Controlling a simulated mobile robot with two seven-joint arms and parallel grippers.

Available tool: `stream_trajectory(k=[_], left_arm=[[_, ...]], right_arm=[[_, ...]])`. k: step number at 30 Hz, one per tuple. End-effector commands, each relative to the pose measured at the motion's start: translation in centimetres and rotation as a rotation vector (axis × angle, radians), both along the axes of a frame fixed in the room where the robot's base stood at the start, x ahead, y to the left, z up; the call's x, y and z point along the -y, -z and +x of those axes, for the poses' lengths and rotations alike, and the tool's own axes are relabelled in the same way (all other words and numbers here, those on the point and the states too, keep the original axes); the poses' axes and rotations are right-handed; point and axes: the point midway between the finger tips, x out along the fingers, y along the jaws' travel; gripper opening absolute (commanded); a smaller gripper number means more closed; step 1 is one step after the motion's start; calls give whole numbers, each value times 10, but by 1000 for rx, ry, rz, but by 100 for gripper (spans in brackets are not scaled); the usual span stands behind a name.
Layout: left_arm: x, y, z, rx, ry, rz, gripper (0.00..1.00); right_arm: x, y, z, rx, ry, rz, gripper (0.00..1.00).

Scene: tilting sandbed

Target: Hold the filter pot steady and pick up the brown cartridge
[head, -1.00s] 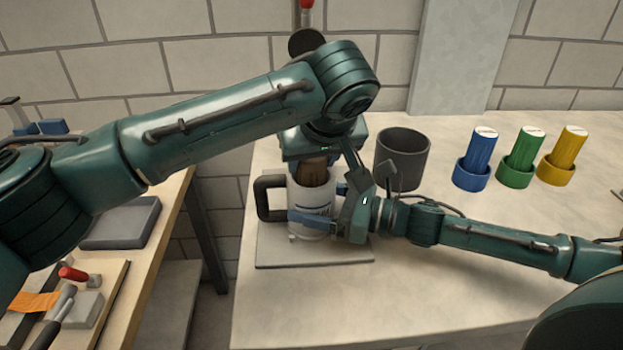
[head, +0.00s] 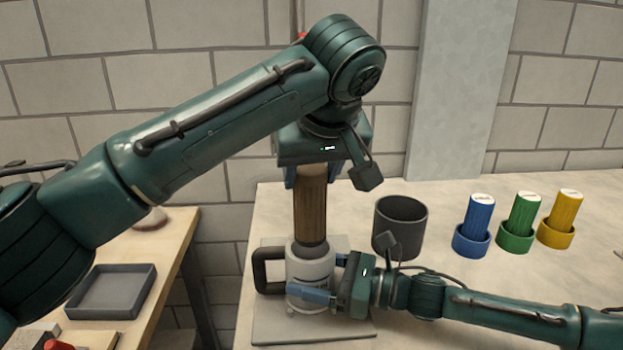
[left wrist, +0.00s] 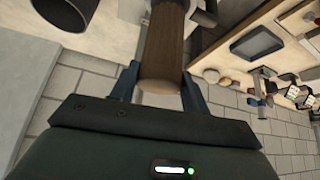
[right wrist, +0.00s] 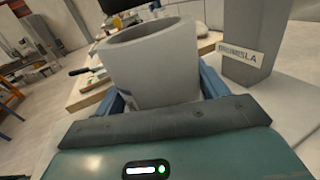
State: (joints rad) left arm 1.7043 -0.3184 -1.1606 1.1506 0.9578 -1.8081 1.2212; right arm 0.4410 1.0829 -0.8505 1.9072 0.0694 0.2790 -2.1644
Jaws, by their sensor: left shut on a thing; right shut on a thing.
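The brown cartridge (head: 311,208) stands upright above the white filter pot (head: 309,268). Its lower end is at the pot's mouth, and I cannot tell whether it is clear of the rim. My left gripper (head: 310,180) is shut on the cartridge's top; the left wrist view shows the cartridge (left wrist: 163,55) between both fingers. The pot, with a dark handle on its left, stands on a grey plate (head: 285,331). My right gripper (head: 312,288) is shut around the pot's body from the right. In the right wrist view, the pot (right wrist: 155,65) sits between the fingers.
A dark grey open cup (head: 400,228) stands right of the pot. Blue (head: 476,222), green (head: 521,220) and yellow (head: 562,217) cartridges stand in matching holders farther right. A side table at left holds a grey tray (head: 112,291).

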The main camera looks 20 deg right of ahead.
Motion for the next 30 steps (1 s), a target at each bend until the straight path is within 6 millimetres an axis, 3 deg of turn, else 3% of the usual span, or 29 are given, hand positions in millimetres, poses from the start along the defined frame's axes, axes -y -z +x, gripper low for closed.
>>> stream_trajectory(k=[1,2,10,20,30], left_arm=[[0,0,0,1,0,0,4],[0,0,0,1,0,0,4],[0,0,0,1,-1,-1,4],[0,0,0,1,-1,-1,4],[0,0,0,1,-1,-1,4]], right_arm=[[0,2,-1,-7,0,1,36],[0,2,-1,-7,0,1,75],[0,1,0,-3,0,1,97],[3,1,-2,-3,1,0,98],[36,3,-28,-8,3,-2,98]])
